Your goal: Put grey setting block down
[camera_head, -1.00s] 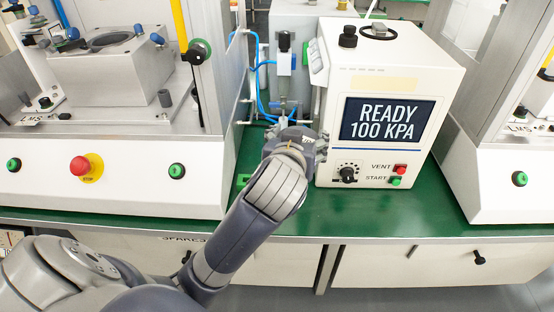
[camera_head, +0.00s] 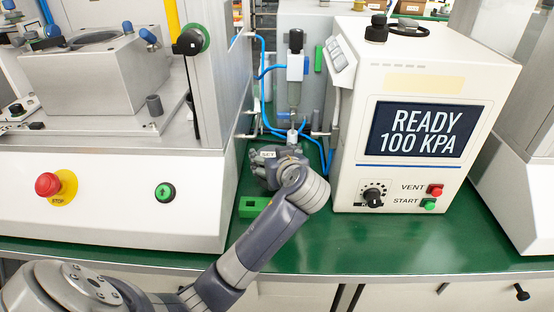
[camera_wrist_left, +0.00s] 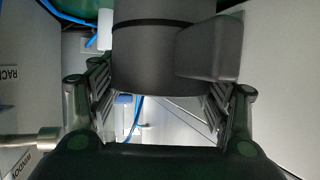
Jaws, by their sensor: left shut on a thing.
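My left gripper (camera_head: 262,164) is low over the green bench, in the gap between the left press and the white control box. It is shut on the grey setting block, whose white SET label (camera_head: 268,154) shows at the fingers in the head view. In the left wrist view a dark grey rounded body with a black band and a square side part, which looks like the setting block (camera_wrist_left: 150,60), sits between the two fingers (camera_wrist_left: 160,105). I cannot tell whether its underside touches anything. My right gripper is not in view.
A small green block (camera_head: 253,206) lies on the bench (camera_head: 300,245) in front of the gripper. The control box (camera_head: 420,120) stands close on the right, the left press (camera_head: 110,200) on the left. Blue hoses and a valve (camera_head: 295,70) are behind. Bare bench lies in front.

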